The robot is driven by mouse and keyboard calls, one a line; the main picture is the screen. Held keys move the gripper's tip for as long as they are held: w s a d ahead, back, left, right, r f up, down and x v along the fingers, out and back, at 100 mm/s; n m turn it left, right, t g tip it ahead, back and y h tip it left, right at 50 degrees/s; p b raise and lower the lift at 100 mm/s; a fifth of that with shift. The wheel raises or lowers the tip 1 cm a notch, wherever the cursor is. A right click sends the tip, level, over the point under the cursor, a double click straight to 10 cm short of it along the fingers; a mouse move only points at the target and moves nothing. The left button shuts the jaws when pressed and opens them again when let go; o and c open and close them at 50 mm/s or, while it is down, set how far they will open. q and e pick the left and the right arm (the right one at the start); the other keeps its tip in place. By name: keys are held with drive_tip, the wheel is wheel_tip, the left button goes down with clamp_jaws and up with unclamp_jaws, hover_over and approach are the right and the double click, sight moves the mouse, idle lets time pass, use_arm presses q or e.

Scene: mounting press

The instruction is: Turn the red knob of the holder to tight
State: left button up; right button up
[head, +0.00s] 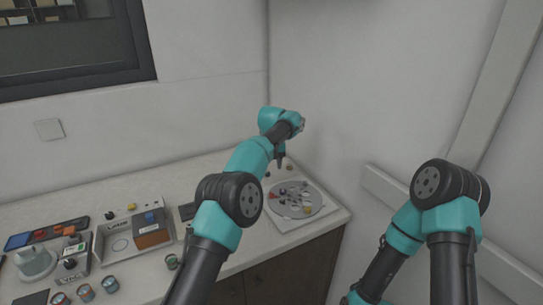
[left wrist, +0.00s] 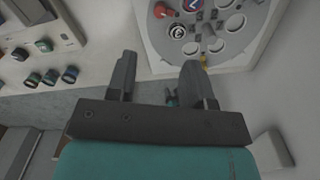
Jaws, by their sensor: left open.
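The holder is a round grey disc on a white square base (head: 297,200) at the right end of the counter; its disc also shows at the top of the left wrist view (left wrist: 228,50). A small red knob (left wrist: 162,9) sits at its left edge in that view. I cannot tell the knob's setting. My left gripper (head: 281,162) points down near the back of the holder. In the left wrist view its two fingers (left wrist: 157,72) are apart, with nothing seen between them, and the red knob lies beyond them. My right gripper is out of sight.
A grey machine with an orange-brown block (head: 153,230) stands on the counter left of the holder. Several small round jars (head: 86,292) stand along the front. A wall rises close behind and right of the holder. My right arm (head: 445,200) is off the counter.

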use_arm(q)
drive_tip(key=shift+r, duration=1.95)
